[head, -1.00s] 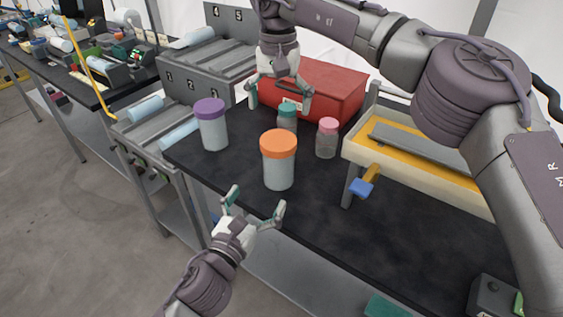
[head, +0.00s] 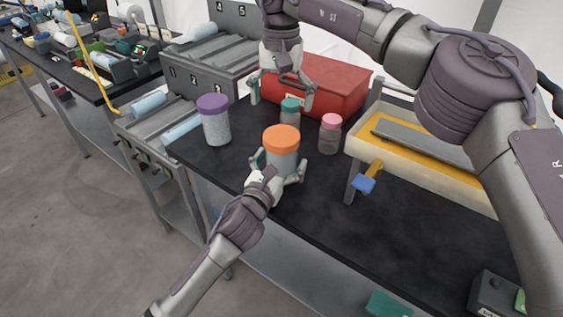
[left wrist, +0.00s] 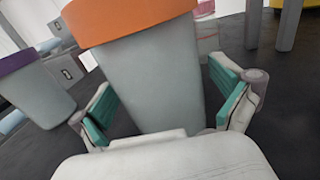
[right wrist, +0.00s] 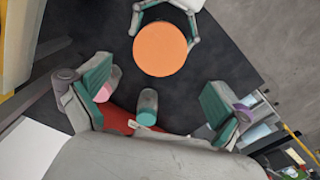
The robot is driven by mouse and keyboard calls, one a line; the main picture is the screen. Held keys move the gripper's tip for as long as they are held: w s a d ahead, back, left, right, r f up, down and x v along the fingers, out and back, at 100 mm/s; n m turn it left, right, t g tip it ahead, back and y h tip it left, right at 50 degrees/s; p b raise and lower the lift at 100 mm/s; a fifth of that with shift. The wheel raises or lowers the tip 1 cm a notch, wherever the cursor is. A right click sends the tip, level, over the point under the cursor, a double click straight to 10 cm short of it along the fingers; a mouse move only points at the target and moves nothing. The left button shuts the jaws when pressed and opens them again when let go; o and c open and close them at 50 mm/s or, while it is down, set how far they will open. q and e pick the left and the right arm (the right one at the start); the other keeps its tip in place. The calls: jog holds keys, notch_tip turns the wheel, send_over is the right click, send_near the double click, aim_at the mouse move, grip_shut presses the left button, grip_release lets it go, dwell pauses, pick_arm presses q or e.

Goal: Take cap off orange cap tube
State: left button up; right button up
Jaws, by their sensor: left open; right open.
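The orange cap tube is a grey-white jar with a wide orange cap (head: 281,139), upright on the black table. The cap also shows in the left wrist view (left wrist: 130,17) and from above in the right wrist view (right wrist: 160,49). My left gripper (head: 279,170) is open, its fingers on either side of the jar body (left wrist: 155,80) below the cap. A gap shows beside the right finger. My right gripper (head: 283,98) is open and empty above the table behind the orange cap tube, over the teal-capped jar (head: 290,112).
A purple-capped jar (head: 214,120) stands left and a pink-capped jar (head: 330,134) right of the orange cap tube. A red box (head: 335,88) is behind. A cream tray (head: 362,150) is at the right.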

aim_at(282, 135)
pick_arm(q)
jog(key=shift+c, duration=0.3)
jog(key=c, duration=1.6)
pick_arm(e)
notch_tip(282, 135, up, 4)
jog(key=m, duration=1.4)
notch_tip(282, 135, down, 12)
jog(key=shift+r, duration=0.25)
jog(key=c, duration=1.1)
jog(key=shift+r, duration=0.1)
jog(key=shift+r, duration=0.2)
